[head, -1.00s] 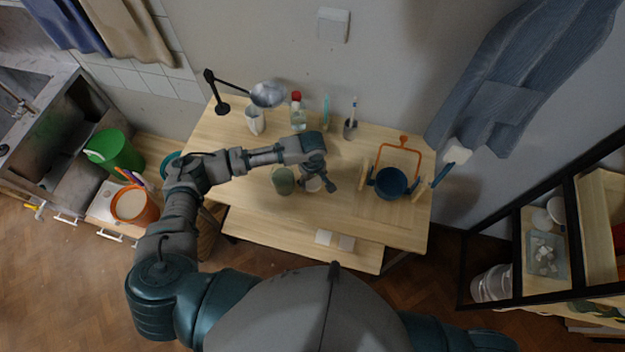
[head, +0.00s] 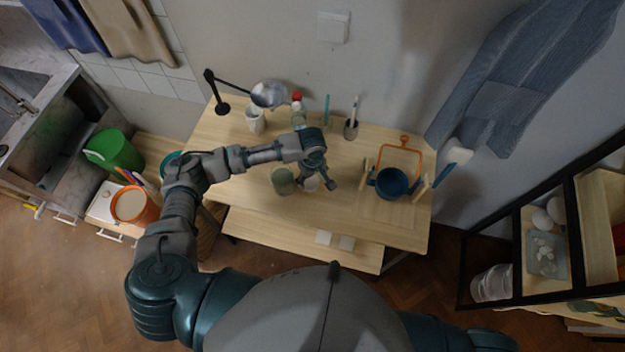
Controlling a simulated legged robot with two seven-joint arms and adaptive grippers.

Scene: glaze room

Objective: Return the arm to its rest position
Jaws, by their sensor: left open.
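My left arm reaches in from the left over the wooden table (head: 340,215). My left gripper (head: 317,185) is open above the middle of the table, with its fingers pointing down. A small pale round thing (head: 311,184) shows between or just behind the fingers; I cannot tell whether they touch it. A greenish jar (head: 283,181) stands just left of the gripper. My right gripper is out of view.
A blue pot (head: 391,183) with an orange frame (head: 401,146) stands on the right of the table. A lamp (head: 268,94), a white cup (head: 255,121), a red-capped bottle (head: 297,100) and a brush holder (head: 351,131) line the back. A black shelf (head: 517,262) stands at right.

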